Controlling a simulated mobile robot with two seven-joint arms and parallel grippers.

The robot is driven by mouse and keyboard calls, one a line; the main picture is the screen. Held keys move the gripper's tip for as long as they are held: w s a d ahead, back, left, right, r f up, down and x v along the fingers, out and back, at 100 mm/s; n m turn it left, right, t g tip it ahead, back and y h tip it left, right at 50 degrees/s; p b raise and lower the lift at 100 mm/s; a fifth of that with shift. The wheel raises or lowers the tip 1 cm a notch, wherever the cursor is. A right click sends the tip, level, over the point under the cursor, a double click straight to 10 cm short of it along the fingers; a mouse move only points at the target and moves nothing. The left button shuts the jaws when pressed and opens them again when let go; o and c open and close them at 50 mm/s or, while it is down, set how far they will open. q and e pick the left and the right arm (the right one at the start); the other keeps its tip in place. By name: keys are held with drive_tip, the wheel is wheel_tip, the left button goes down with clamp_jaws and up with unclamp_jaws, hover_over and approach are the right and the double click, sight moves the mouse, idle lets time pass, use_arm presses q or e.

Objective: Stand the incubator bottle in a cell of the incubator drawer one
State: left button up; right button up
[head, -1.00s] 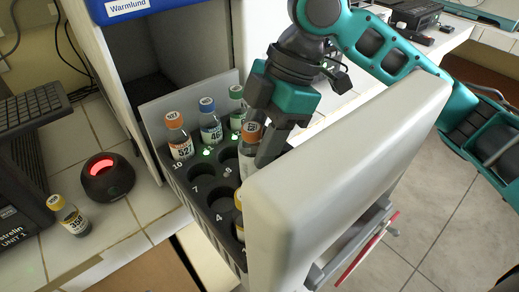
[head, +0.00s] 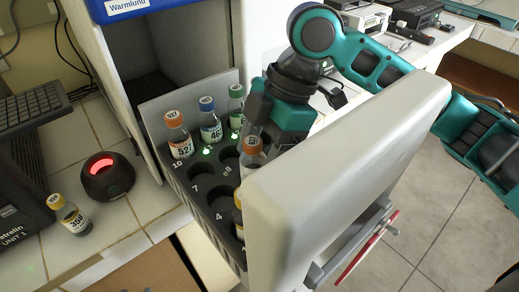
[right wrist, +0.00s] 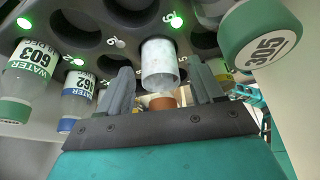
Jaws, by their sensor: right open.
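The orange-capped bottle (head: 252,147) is at the drawer's front side, partly hidden behind the drawer front in the head view. In the right wrist view its white body (right wrist: 160,66) appears upright in a cell, with the orange cap toward my palm. My right gripper (head: 262,138) is open, with its fingers on either side of this bottle; it also shows in the right wrist view (right wrist: 161,76). The incubator drawer one (head: 182,184) is pulled out, with numbered round cells. My left gripper is not in view.
An orange-capped bottle (head: 179,135), a blue-capped bottle (head: 210,121) and a green-capped bottle (head: 236,104) stand along the back row. A yellow-capped bottle (head: 238,222) is near the drawer front (head: 340,170). Another yellow-capped bottle (head: 70,215) stands on the counter beside a round black device (head: 107,180).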

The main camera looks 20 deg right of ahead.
drive_tip(key=v, duration=1.2)
drive_tip(key=shift+r, duration=0.1)
